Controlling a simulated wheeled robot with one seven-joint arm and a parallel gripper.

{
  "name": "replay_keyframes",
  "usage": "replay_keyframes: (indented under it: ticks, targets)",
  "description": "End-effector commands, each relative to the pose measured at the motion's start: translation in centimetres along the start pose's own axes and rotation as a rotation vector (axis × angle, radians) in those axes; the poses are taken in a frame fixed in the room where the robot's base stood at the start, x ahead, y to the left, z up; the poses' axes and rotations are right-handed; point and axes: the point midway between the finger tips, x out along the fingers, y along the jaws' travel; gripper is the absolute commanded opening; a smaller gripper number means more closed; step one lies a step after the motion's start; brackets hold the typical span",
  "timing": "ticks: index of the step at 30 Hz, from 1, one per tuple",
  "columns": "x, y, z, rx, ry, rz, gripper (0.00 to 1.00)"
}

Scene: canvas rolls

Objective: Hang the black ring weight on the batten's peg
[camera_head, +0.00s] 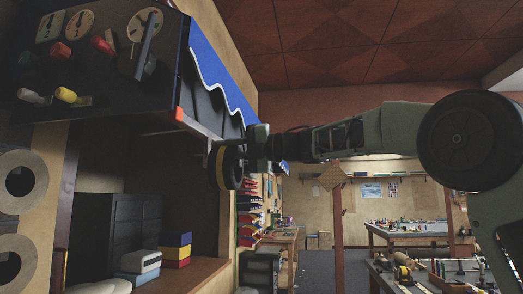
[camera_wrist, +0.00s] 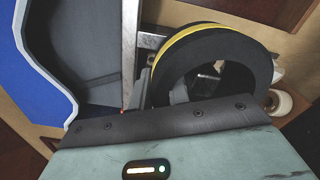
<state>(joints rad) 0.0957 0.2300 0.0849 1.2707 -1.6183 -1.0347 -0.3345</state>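The black ring weight (camera_head: 231,168) with a yellow band hangs upright at my gripper (camera_head: 246,150), left of centre in the head view. In the wrist view the ring (camera_wrist: 231,42) fills the upper middle, and my gripper (camera_wrist: 163,90) has its grey fingers on either side of the ring's near left rim. The batten seems to be the pale bar (camera_head: 203,126) under the blue wavy panel; it also shows in the wrist view (camera_wrist: 130,45), close left of the ring. A small light rod (camera_wrist: 208,76) shows through the ring's hole; I cannot tell if it is the peg.
The blue wavy-edged panel (camera_head: 217,70) and a dark gauge box (camera_head: 100,60) are at upper left. A wooden shelf with stacked coloured boxes (camera_head: 174,250) is below. A pale roll (camera_wrist: 279,102) lies right of the ring. The aisle (camera_head: 318,265) is open; worktables (camera_head: 410,229) stand right.

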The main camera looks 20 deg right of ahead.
Motion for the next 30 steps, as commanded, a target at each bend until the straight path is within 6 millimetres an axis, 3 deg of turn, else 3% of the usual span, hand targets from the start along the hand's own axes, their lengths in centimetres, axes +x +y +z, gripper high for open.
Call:
replay_keyframes:
  ticks: [1, 2, 10, 18, 24, 30]
  targets:
    - [-1.3, -2.2, 0.3, 0.013, -0.011, -0.030, 0.35]
    - [-1.9, -2.2, 0.4, 0.012, -0.014, -0.030, 0.36]
    - [-8.3, -1.9, 0.4, 0.009, -0.021, -0.026, 0.43]
    - [-13.9, -0.5, 0.1, -0.002, -0.016, -0.011, 0.43]
    - [-16.1, 0.0, 0.1, -0.003, -0.014, -0.004, 0.43]
    - [-16.7, 0.2, 0.0, -0.004, -0.012, -0.003, 0.43]
